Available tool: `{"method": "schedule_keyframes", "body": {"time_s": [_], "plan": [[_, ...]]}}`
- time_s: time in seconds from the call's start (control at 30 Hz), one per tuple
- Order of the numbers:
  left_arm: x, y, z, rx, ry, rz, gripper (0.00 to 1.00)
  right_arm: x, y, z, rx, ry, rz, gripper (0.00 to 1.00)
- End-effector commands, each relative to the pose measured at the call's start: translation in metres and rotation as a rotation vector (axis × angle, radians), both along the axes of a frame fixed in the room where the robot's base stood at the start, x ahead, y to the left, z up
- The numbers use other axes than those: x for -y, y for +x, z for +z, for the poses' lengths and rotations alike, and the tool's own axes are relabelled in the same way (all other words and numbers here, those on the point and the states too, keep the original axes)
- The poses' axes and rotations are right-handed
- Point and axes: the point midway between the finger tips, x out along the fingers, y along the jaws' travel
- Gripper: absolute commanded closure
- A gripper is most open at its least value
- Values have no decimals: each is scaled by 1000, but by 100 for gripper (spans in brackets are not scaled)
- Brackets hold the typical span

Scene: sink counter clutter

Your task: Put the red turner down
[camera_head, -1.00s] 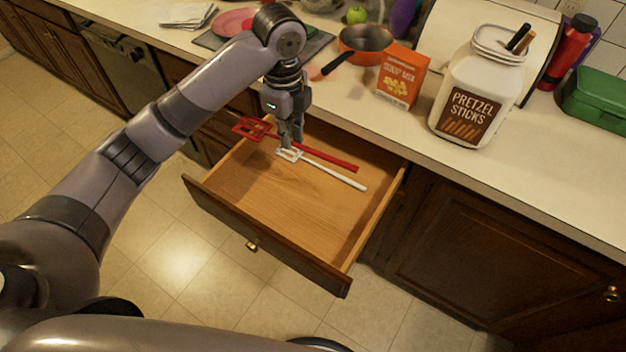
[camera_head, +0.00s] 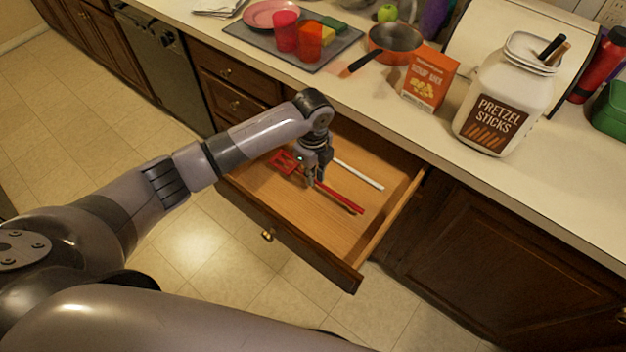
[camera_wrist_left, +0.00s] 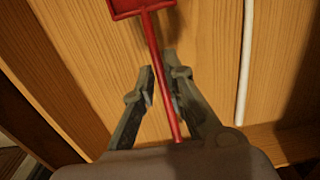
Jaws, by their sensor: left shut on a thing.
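The red turner (camera_head: 341,200) is inside the open drawer, its slotted head toward the left and its handle running toward the front right. My left gripper (camera_head: 314,183) points down into the drawer and is shut on the turner's handle. In the left wrist view, the red turner (camera_wrist_left: 152,40) passes between the fingers of the left gripper (camera_wrist_left: 164,78), its head at the top. I cannot tell whether the turner touches the drawer floor. A white utensil (camera_head: 360,175) lies behind it, apart, its head hidden by my gripper. My right gripper is out of view.
The wooden drawer (camera_head: 290,205) has bare floor in front of the turner. On the counter above stand a pretzel jar (camera_head: 503,100), a soup mix box (camera_head: 430,80), an orange pan (camera_head: 394,42) and a grey tray (camera_head: 335,53) with cups and a plate.

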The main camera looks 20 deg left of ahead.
Motion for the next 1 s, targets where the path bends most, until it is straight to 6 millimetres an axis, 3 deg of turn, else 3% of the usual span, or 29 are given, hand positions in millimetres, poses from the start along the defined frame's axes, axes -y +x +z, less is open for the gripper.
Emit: {"method": "schedule_keyframes", "body": {"time_s": [0.2,0.63,0.67,0.93,1.0], "plan": [[0,-1,-31,-3,1,0,100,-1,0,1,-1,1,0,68],[0,-1,-38,-2,1,0,100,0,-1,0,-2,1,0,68],[0,-1,-37,-1,1,0,86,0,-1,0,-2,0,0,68],[0,-1,-36,-2,2,0,68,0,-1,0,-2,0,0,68],[0,-1,-36,-2,2,0,68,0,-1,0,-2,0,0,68]]}}
